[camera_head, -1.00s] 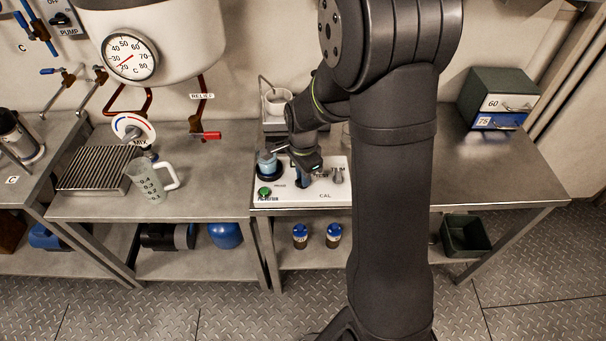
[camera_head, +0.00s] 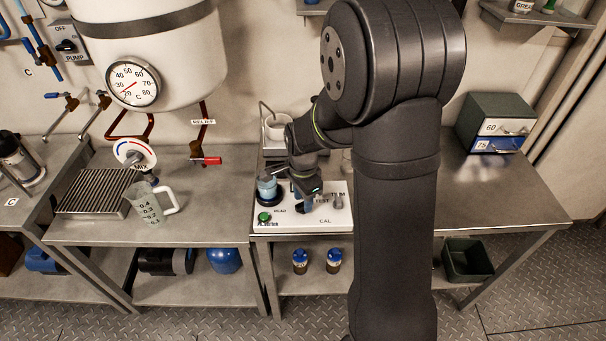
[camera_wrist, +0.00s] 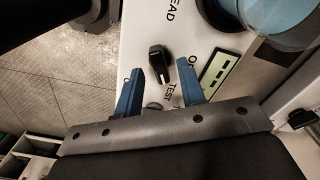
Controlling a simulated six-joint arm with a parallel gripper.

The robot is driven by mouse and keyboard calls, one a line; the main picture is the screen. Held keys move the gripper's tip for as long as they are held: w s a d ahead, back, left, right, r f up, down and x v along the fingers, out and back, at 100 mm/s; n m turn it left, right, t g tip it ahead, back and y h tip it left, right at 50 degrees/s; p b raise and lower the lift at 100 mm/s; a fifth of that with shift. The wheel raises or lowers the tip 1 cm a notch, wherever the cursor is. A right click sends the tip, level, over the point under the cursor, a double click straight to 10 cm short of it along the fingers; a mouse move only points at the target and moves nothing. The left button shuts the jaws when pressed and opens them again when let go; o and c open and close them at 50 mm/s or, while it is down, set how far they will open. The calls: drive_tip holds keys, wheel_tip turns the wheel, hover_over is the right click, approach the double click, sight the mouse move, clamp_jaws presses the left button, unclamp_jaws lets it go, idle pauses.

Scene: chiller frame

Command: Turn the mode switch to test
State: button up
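The mode switch (camera_wrist: 158,62) is a small black knob on the white panel (camera_head: 345,222). In the wrist view it lies between and just past the tips of my gripper's two blue fingers (camera_wrist: 160,68). The fingers are apart, with clear gaps beside the knob; I cannot see contact. The word TEST (camera_wrist: 168,92) is printed on the panel between the fingers, and part of READ (camera_wrist: 173,10) shows above the knob. I cannot tell for sure which label the knob points to. In the head view my gripper (camera_head: 305,206) is over the panel and hides the switch.
A vessel of blue liquid (camera_head: 267,188) stands at the panel's left, close to my gripper, with a green button (camera_head: 264,217) in front. A small display (camera_wrist: 219,72) is right of the fingers in the wrist view. A jug (camera_head: 147,205) stands further left.

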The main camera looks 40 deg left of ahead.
wheel_tip(320, 180, up, 16)
drive_tip(key=shift+r, duration=0.15)
idle(0.7)
wheel_tip(320, 180, down, 18)
drive_tip(key=shift+r, duration=0.25)
idle(0.5)
